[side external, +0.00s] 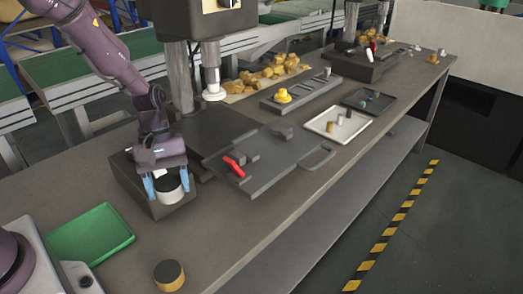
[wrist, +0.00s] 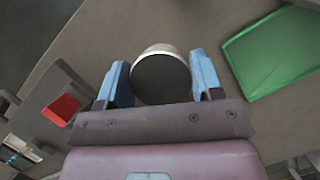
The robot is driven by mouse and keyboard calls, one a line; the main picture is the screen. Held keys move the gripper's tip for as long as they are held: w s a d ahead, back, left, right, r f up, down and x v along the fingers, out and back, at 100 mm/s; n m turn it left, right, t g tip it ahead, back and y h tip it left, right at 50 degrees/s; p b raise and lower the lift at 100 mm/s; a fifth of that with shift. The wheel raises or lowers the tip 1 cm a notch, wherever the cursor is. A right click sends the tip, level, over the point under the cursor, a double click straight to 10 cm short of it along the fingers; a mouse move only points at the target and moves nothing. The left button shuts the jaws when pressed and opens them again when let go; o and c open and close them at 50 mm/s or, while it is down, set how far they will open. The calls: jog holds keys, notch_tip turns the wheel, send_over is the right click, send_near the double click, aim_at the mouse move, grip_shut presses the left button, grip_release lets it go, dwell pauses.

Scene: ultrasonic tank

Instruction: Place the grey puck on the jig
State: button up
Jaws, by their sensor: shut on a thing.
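The grey puck (side external: 172,190) has a dark top and a pale grey side. My gripper (side external: 171,186) is shut on it, with one blue finger on each side. In the wrist view the puck (wrist: 161,78) sits between the two blue fingers (wrist: 161,82). The puck is over or in a low dark grey box (side external: 128,181); I cannot tell if it touches it. A flat grey plate (side external: 278,172) with a red clamp lever (side external: 234,166) and a handle, seemingly the jig, lies to the right. The red lever also shows in the wrist view (wrist: 61,109).
A green tray (side external: 92,237) lies at the left, and a brass-sided puck with a dark top (side external: 170,275) stands at the front. A press column (side external: 180,78) rises behind the plate. A white tray (side external: 338,125) with small parts is farther right.

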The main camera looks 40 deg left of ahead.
jog(key=w+r+n+t+y, duration=0.1)
jog(key=w+r+n+t, duration=0.2)
jog(key=w+r+n, duration=0.35)
jog(key=w+r+n+t, duration=0.3)
jog(key=w+r+n, duration=0.1)
jog(key=w+n, duration=0.55)
send_over(272, 148)
jog(key=s, duration=0.2)
jog(key=shift+n+y, duration=0.3)
jog(key=f, duration=0.6)
jog(key=a+f, duration=0.1)
jog(key=f, duration=0.3)
jog(key=shift+w, duration=0.15)
jog(key=shift+w+f, duration=0.1)
jog(key=shift+f, duration=0.1)
jog(key=shift+w+f, duration=0.1)
jog(key=shift+f, duration=1.45)
